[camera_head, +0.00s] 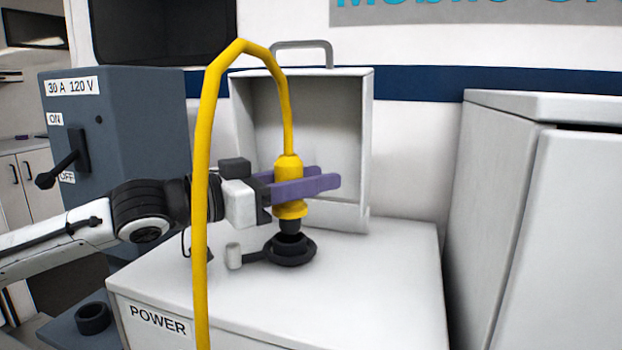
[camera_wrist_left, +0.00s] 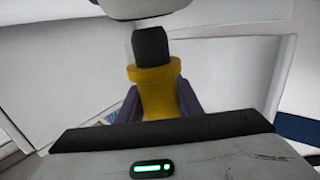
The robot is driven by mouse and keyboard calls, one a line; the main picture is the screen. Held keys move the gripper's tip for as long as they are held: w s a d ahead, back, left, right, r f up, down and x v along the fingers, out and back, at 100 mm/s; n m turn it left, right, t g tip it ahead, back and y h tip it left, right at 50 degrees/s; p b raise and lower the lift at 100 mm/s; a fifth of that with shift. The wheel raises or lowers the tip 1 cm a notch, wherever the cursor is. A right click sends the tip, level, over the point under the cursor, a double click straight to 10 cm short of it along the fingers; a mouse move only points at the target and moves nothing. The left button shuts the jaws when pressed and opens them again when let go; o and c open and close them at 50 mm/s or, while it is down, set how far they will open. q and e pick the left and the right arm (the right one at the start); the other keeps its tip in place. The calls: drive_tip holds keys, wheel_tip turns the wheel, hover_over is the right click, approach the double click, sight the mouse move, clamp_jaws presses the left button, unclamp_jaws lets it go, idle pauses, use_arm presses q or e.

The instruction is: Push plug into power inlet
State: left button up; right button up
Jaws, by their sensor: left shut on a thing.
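A yellow plug (camera_head: 288,166) with a black tip hangs upright in my left gripper (camera_head: 308,186), whose purple fingers are shut on its body. A thick yellow cable (camera_head: 205,150) loops up from the plug and down in front of my left arm. The black round power inlet (camera_head: 290,249) sits on top of the white box directly below the plug. The plug's tip is at or just above the inlet; I cannot tell if they touch. In the left wrist view the plug (camera_wrist_left: 157,88) shows between the fingers, its black tip pointing away. My right gripper is not in view.
The white box (camera_head: 380,290) labelled POWER carries an open, upright lid (camera_head: 350,130) behind the plug. A grey switch box (camera_head: 115,120) with a lever is at left. A white cabinet (camera_head: 540,200) stands at right.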

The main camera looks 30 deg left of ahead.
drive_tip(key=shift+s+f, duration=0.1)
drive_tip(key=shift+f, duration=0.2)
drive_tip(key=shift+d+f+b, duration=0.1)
drive_tip(key=shift+b, duration=0.2)
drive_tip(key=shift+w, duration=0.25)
idle(0.4)
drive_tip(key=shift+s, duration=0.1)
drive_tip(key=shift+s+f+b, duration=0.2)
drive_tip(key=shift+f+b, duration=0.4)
